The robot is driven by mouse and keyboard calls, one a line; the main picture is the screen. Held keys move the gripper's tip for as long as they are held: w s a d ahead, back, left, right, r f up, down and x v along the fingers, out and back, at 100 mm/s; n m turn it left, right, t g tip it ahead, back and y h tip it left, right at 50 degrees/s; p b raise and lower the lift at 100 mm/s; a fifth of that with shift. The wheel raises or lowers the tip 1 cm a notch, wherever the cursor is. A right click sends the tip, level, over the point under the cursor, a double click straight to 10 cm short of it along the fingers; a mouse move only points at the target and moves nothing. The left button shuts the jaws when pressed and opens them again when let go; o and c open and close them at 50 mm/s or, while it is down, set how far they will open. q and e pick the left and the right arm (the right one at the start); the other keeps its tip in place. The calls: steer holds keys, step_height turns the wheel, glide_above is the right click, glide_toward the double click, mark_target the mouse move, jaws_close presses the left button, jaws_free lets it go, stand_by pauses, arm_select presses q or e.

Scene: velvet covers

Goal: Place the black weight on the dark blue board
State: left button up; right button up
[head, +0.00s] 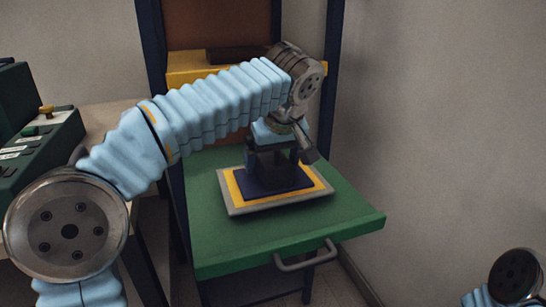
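The dark blue board (262,189) lies flat in the middle of a yellow sheet with a grey border, on the green pull-out shelf. My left gripper (280,158) comes down from above and points at the board. A dark block-like shape (268,164) shows at its fingers, low over or touching the board. It may be the black weight, but I cannot tell it clearly from the gripper's own dark parts. The gap between the fingers is hidden. My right gripper is out of view; only a piece of my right arm shows at the lower right.
The green shelf (222,240) has bare room around the grey-bordered sheet (235,208) and a metal handle (305,257) at its front. A yellow ledge (190,66) with a dark flat object (235,53) is behind. Dark green boxes (35,150) stand left. A wall is right.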

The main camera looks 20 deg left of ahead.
arm_select(q)
steer(key=shift+r, duration=0.1)
steer(key=shift+r, duration=0.25)
steer(key=p+v, duration=0.3)
steer(key=v, duration=0.8)
steer(key=shift+d+r, duration=0.2)
steer(key=shift+r, duration=0.05)
steer(key=shift+s, duration=0.15)
